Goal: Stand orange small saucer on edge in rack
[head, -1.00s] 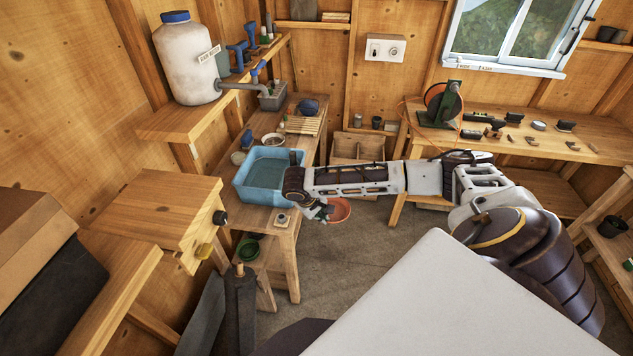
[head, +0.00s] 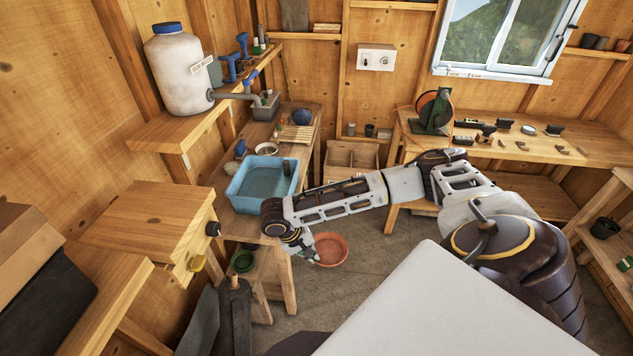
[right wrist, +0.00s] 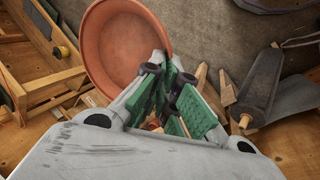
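The orange small saucer (head: 330,249) hangs in the air in front of the bench, tilted with its inner face showing. In the right wrist view the saucer (right wrist: 122,42) is large and held by its rim. My right gripper (head: 308,251) is shut on that rim; its green-padded fingers (right wrist: 168,85) pinch it. A slatted wooden rack (head: 297,133) lies on the far part of the bench, small and seen from afar. The saucer is well apart from it. My left gripper is not in view.
A blue water basin (head: 262,182) stands on the bench between my right gripper and the rack. A white bowl (head: 266,149) and a dark blue object (head: 301,116) are near the rack. A green pot (head: 243,261) sits on a lower shelf.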

